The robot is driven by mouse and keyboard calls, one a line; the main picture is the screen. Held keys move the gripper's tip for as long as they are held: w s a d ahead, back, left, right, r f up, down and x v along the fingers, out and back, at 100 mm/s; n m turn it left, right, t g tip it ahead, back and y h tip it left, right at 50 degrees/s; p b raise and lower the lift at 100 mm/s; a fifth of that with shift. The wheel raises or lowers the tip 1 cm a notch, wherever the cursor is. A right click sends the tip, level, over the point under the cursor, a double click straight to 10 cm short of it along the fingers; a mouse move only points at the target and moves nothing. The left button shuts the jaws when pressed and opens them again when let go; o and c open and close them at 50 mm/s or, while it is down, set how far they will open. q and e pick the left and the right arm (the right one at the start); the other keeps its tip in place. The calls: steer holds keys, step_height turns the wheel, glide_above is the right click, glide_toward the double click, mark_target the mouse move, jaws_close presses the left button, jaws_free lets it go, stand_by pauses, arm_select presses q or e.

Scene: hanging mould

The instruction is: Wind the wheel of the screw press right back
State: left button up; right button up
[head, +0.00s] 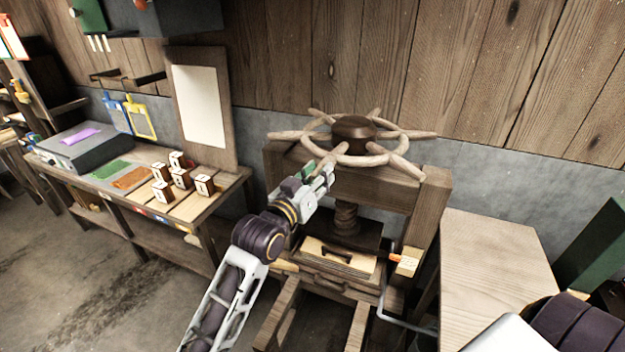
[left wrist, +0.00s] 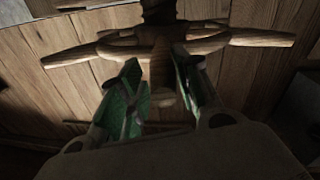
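The screw press (head: 436,215) is a dark wooden frame with a spoked wooden wheel (head: 390,160) on top. Handles stick out around its rim, and a thick screw (head: 346,218) runs down from it. My left gripper (head: 322,176) is at the near side of the wheel, at one handle. In the left wrist view its green-padded fingers (left wrist: 160,88) stand apart, one on each side of that handle (left wrist: 161,72), with a narrow gap showing on the left. The wheel rim (left wrist: 205,42) lies just beyond the fingertips. My right gripper is out of view.
A wooden bench (head: 185,205) on the left carries several small wooden blocks (head: 181,178) and a grey box (head: 88,146). A pale wooden table (head: 485,265) stands right of the press. A dark green panel (head: 594,250) rises at the far right. A plank wall is behind.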

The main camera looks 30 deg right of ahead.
arm_select(q)
steer(key=shift+a+f, duration=0.4)
steer(key=shift+f, duration=0.4)
steer(key=shift+s+a+r, duration=0.2)
steer(key=shift+s+a, duration=0.15)
steer(key=shift+a, duration=0.25)
steer(key=v, duration=1)
steer(key=shift+r, duration=0.45)
steer(key=shift+s+d, duration=0.1)
steer(key=shift+d, duration=0.05)
